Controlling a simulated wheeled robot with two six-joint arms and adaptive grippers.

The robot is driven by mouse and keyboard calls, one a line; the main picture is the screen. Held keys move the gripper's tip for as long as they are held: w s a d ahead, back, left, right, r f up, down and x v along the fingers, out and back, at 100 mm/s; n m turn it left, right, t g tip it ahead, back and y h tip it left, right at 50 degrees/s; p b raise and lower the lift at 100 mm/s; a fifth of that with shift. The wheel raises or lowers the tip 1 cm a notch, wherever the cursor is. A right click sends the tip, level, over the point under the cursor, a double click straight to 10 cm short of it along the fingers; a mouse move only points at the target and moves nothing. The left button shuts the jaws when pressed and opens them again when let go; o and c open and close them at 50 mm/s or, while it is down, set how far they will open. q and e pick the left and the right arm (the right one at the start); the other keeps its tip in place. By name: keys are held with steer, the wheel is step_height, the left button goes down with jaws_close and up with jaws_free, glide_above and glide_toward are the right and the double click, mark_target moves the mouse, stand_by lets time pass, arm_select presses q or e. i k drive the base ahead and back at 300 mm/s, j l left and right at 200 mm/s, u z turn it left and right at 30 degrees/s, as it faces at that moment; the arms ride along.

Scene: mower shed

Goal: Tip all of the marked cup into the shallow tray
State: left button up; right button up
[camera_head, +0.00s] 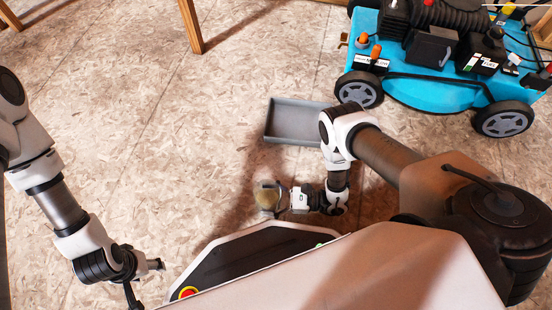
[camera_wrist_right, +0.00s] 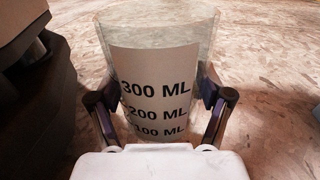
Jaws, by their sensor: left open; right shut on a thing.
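The marked cup (camera_head: 267,196) is clear and stands roughly upright in my right gripper (camera_head: 284,198), near the front edge of my base. In the right wrist view the cup (camera_wrist_right: 155,85) has a white label reading 300, 200 and 100 ML, and the fingers of my right gripper (camera_wrist_right: 160,100) close on both its sides. From above, the cup shows a tan-brown inside; its fill level is unclear. The shallow grey tray (camera_head: 272,135) lies on the floor beyond the cup, partly hidden by my right arm. It looks empty. My left gripper (camera_head: 147,279) is open and empty at lower left.
A blue mower (camera_head: 425,87) with black wheels stands at the upper right, close to the tray. Wooden legs (camera_head: 191,27) stand at the top left. The chipboard floor (camera_head: 130,120) left of the tray is clear.

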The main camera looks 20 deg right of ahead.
mark_target(299, 123)
steer(key=z, duration=0.9)
steer(key=l+z, duration=0.25)
steer(key=k, duration=0.05)
